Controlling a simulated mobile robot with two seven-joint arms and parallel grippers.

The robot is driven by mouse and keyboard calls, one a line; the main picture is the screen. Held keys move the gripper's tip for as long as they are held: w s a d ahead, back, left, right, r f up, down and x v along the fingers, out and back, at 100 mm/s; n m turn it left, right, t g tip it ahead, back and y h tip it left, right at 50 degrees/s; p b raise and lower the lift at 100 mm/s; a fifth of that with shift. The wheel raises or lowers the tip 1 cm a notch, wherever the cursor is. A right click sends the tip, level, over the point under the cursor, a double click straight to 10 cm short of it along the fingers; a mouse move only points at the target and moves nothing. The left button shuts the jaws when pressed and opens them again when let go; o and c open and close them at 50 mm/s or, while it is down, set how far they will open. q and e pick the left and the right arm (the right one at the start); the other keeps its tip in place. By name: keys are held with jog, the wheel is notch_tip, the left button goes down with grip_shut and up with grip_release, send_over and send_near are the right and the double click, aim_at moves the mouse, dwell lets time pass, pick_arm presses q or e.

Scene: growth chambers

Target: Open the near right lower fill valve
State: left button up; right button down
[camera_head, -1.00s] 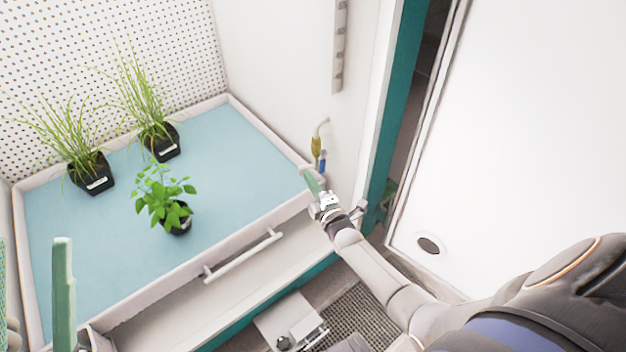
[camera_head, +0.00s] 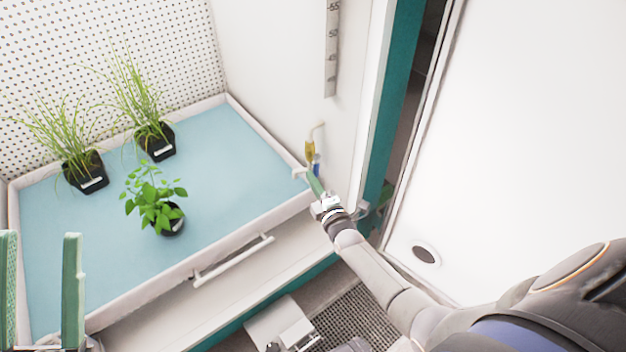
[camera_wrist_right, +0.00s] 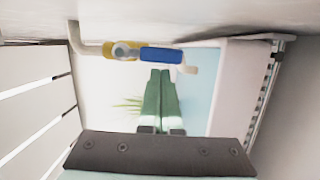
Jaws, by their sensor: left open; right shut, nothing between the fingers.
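The fill valve is a small brass body (camera_head: 310,150) on a pale pipe at the chamber's right wall, with a blue lever handle (camera_head: 317,166). In the right wrist view the brass body (camera_wrist_right: 118,50) and the blue handle (camera_wrist_right: 160,54) lie just beyond my fingertips. My right gripper (camera_head: 311,178) is shut and empty, its green fingers close to the handle; in the right wrist view the fingers (camera_wrist_right: 160,72) are together. Whether they touch the handle I cannot tell. My left gripper (camera_head: 42,240) is open and empty at the lower left.
A blue-floored tray with a pale rim (camera_head: 262,123) holds several potted plants, one leafy plant (camera_head: 155,200) in front. A white bar handle (camera_head: 232,258) is on its front. A scale strip (camera_head: 332,50) hangs above the valve. A white door panel (camera_head: 510,130) stands at right.

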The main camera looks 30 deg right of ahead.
pick_arm(q)
jog(key=shift+d, duration=0.3)
pick_arm(e)
jog(key=shift+d+f, duration=0.1)
jog(key=shift+d, duration=0.55)
pick_arm(q)
jog(key=shift+a, duration=0.15)
